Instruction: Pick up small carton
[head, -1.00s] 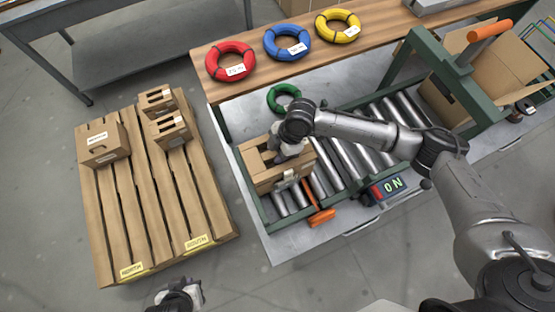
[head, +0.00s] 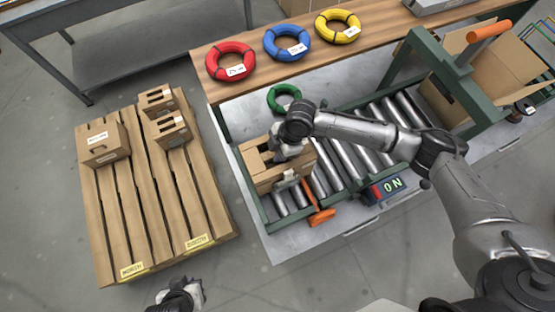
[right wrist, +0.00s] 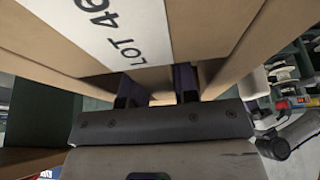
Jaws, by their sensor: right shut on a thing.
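A small brown carton (head: 262,182) with an open top sits at the left end of the roller conveyor (head: 350,160). My right gripper (head: 283,156) reaches down over it and is shut on its cardboard. In the right wrist view the carton's side (right wrist: 235,25) fills the upper part, with a white "LOT 46" label; the two dark fingers (right wrist: 158,85) meet its edge and their tips are hidden. My left gripper (head: 196,292) is at the bottom edge, apart from every carton; its jaws are too unclear to read.
A slatted pallet (head: 120,235) at left bears three cartons, with free slats in front. Red (head: 222,62), blue (head: 278,43) and yellow (head: 330,27) coils lie on the wooden shelf. A green coil (head: 275,101) lies behind the carton. An orange-handled stop (head: 320,217) stands beside it.

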